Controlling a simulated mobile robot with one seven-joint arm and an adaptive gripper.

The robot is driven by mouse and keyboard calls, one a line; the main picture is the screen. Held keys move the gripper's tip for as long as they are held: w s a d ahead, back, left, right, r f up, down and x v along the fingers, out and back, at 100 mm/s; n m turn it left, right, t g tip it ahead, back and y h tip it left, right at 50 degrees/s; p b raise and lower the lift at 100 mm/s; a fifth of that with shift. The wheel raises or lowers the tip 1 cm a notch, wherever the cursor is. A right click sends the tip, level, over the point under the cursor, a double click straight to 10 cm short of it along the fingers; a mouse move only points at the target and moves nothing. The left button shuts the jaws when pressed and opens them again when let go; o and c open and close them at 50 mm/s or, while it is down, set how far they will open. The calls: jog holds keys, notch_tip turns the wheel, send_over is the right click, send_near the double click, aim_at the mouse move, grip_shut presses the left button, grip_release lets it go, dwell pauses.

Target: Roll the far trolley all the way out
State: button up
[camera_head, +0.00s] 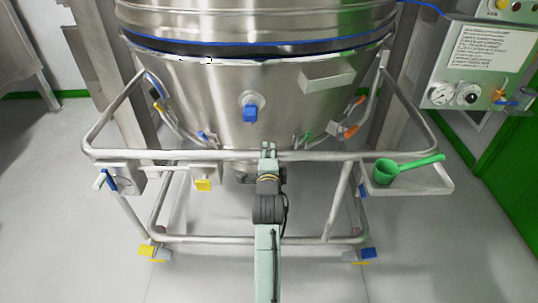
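A trolley of steel tube (130,154) carries a large conical steel bowl (190,90) in front of me, beneath a wide steel cylinder (260,15). Its front rail runs across the picture at mid height. My gripper (268,150) is at the middle of this rail, reached from below. It appears to touch or overlap the rail, but the fingers are too small to tell whether they are open or shut around it. Casters with yellow and blue pedals show at the lower left (153,252) and lower right (360,256). Only this one trolley shows.
A green scoop (408,169) lies on a small side shelf at the trolley's right. A control panel (480,65) with knobs stands at the upper right. A steel cabinet (22,50) is at the left edge. The grey floor (60,240) is clear on both sides.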

grip_shut()
jog(key=shift+s+f, duration=0.15)
dwell(0.4)
